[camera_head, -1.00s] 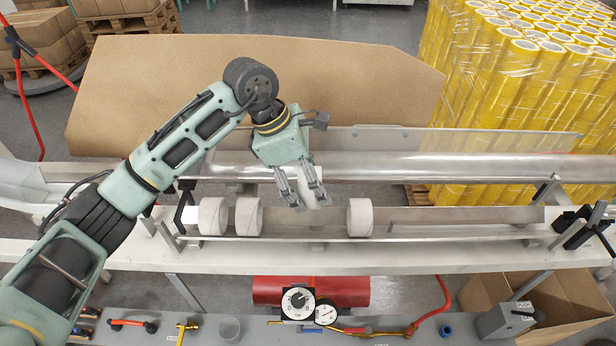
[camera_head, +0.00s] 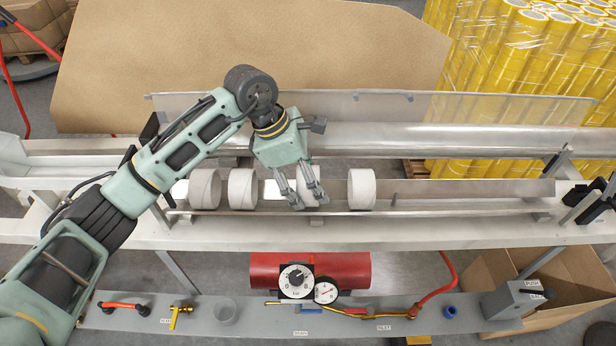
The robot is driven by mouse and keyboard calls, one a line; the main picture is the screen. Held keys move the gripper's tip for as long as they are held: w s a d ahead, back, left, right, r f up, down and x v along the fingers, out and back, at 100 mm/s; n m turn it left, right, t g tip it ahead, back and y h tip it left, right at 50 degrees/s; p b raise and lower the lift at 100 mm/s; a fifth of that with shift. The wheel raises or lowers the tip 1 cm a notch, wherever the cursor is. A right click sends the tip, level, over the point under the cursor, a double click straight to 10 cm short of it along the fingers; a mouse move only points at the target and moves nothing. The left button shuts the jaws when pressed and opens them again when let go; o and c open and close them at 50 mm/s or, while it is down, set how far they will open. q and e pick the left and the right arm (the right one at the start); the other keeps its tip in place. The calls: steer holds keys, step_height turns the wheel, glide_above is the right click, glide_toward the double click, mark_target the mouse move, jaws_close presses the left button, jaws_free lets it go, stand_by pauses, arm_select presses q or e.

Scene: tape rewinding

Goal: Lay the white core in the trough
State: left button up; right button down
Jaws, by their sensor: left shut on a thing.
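The white core (camera_head: 311,181) is between the fingers of my left gripper (camera_head: 305,203), partly hidden by them. The gripper points down and is shut on it. The core is at the long metal trough (camera_head: 460,195), level in the picture with the other cores; I cannot tell whether it touches the bottom. Two white cores (camera_head: 204,189) (camera_head: 242,189) stand in the trough to the left, and one (camera_head: 361,189) to the right, apart from the held one. My right gripper is not in view.
A long metal roller (camera_head: 440,140) runs behind the trough. A brown cardboard sheet (camera_head: 250,60) and wrapped yellow tape rolls (camera_head: 510,80) are beyond. A red tank with gauges (camera_head: 345,270) sits below in front. The trough's right part is empty.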

arm_select(q)
steer(key=shift+f, duration=0.2)
steer(key=o, duration=0.9)
steer(key=shift+r, duration=0.1)
steer(key=shift+w+r, duration=0.1)
steer(key=shift+r, duration=0.15)
steer(key=v, duration=1.1)
steer(key=shift+s+a+r, duration=0.1)
steer(key=shift+s+a, duration=0.1)
steer(key=shift+s, duration=0.05)
steer(key=shift+s, duration=0.1)
